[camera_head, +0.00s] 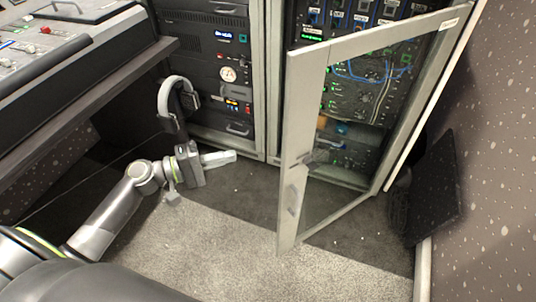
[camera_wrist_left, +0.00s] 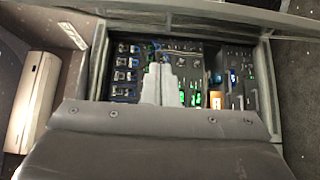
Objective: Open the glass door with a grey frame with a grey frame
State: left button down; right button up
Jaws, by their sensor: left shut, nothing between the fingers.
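The glass door with a grey frame (camera_head: 300,150) stands ajar in the head view, swung out from the right-hand equipment rack. Its free edge is toward the left and its handle (camera_head: 292,198) is low on that edge. My left gripper (camera_head: 232,156) is shut and empty, left of the door's free edge, with a clear gap between them. In the left wrist view the shut fingers (camera_wrist_left: 165,85) show in front of the rack of lit modules (camera_wrist_left: 125,68). My right gripper is not in view.
A second rack (camera_head: 215,70) stands left of the door. Headphones (camera_head: 178,92) hang beside the fader desk (camera_head: 60,50) at left. A dark panel (camera_head: 435,190) leans at the right wall. Carpet (camera_head: 230,240) before the door is clear.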

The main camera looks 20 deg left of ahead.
pick_arm(q)
jog(key=w+d+p, duration=0.1)
jog(key=w+d, duration=0.2)
jog(key=d, duration=0.7)
jog(key=shift+d, duration=0.25)
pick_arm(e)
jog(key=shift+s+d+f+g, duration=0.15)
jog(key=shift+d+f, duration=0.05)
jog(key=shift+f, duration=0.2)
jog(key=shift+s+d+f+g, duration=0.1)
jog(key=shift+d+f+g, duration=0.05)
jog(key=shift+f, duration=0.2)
pick_arm(q)
jog(key=shift+w, duration=0.15)
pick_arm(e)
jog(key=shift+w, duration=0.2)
